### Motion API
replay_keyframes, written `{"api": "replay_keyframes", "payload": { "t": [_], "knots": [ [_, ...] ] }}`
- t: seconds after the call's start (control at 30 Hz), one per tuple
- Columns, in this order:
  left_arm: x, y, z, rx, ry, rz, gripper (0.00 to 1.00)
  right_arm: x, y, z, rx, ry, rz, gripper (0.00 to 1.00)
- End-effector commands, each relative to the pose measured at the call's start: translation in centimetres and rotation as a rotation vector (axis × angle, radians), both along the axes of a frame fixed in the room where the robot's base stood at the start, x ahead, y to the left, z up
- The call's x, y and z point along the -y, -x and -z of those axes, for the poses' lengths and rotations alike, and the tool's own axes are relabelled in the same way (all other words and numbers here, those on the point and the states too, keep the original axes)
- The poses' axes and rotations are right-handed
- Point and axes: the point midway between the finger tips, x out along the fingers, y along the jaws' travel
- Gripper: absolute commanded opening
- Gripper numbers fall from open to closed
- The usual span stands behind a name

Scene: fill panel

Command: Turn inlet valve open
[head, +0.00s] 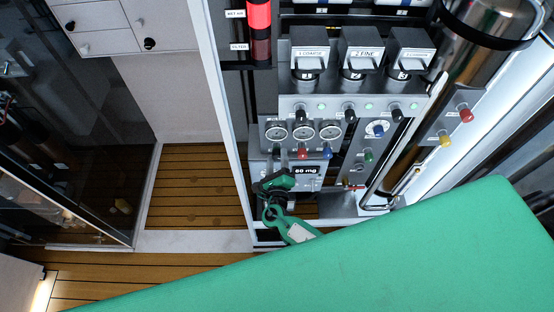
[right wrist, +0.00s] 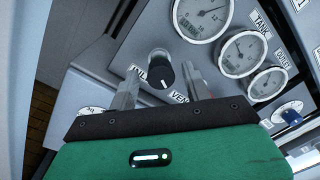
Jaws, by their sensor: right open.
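The inlet valve is a black round knob (right wrist: 160,72) on the grey panel, beside a partly hidden label starting "INL". A small white mark shows near its lower edge in the right wrist view. In the head view the knob (head: 277,153) is small, below the left gauge. My right gripper (right wrist: 161,66) is open, its two metal fingers apart on either side of the knob in the picture. I cannot tell whether they touch it. My left gripper is not in view.
Three round gauges (head: 303,131) sit above the knob row. A red knob (head: 303,153) and a blue knob (head: 328,153) are to the right. A display (head: 306,171) reads about 60 mg. Filter housings (head: 359,60) stand above. Open wooden floor (head: 185,185) lies left.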

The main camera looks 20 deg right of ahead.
Motion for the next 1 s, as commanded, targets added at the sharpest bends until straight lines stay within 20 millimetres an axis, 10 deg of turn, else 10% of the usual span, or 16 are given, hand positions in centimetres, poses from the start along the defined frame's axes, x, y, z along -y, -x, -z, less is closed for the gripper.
{"api": "replay_keyframes", "payload": {
  "t": [1.0],
  "knots": [
    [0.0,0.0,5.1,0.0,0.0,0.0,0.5,-4.1,13.1,0.6,0.0,0.0,0.0,0.49]
  ]
}}
